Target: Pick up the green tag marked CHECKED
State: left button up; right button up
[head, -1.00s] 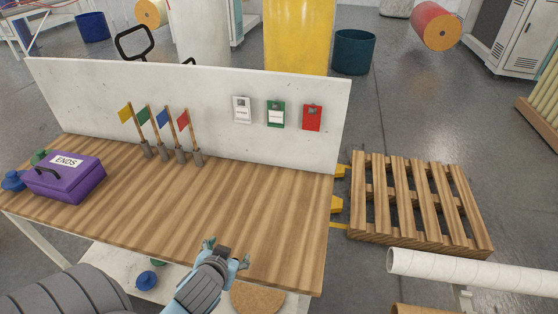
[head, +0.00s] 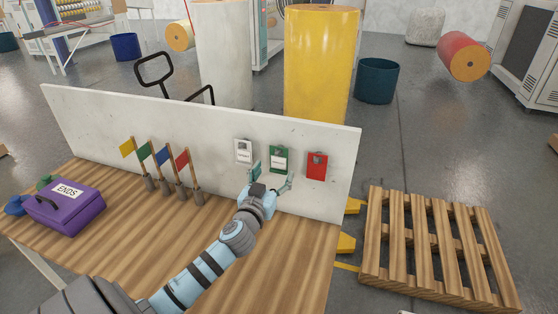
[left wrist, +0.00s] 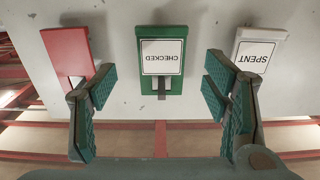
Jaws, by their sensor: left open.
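The green tag (head: 279,158) hangs on the white upright panel (head: 120,130), between a white tag (head: 243,150) and a red tag (head: 316,165). In the left wrist view the green tag (left wrist: 161,58) appears upside down and its white label reads CHECKED. The white tag (left wrist: 254,52) there reads SPENT, and the red tag (left wrist: 68,52) is on the other side. My left gripper (head: 272,177) is open just in front of and below the green tag. In the left wrist view the tag lies between the spread fingers (left wrist: 160,88), not touching either. My right gripper is not in view.
Several small flags (head: 162,158) in holders and a purple ENDS box (head: 64,207) stand on the wooden bench (head: 290,250) at left. A wooden pallet (head: 435,245) lies on the floor at right. The bench in front of the panel is mostly clear.

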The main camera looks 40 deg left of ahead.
aim_at(279, 161)
pick_arm(q)
jog(key=x, duration=0.4)
jog(key=shift+w+a+r+p, duration=0.15)
jog(key=shift+w+r+p, duration=0.05)
jog(key=shift+p, duration=0.15)
jog(key=shift+s, duration=0.15)
jog(key=shift+c, duration=1.3)
jog(key=c, duration=0.7)
jog(key=shift+r, duration=0.15)
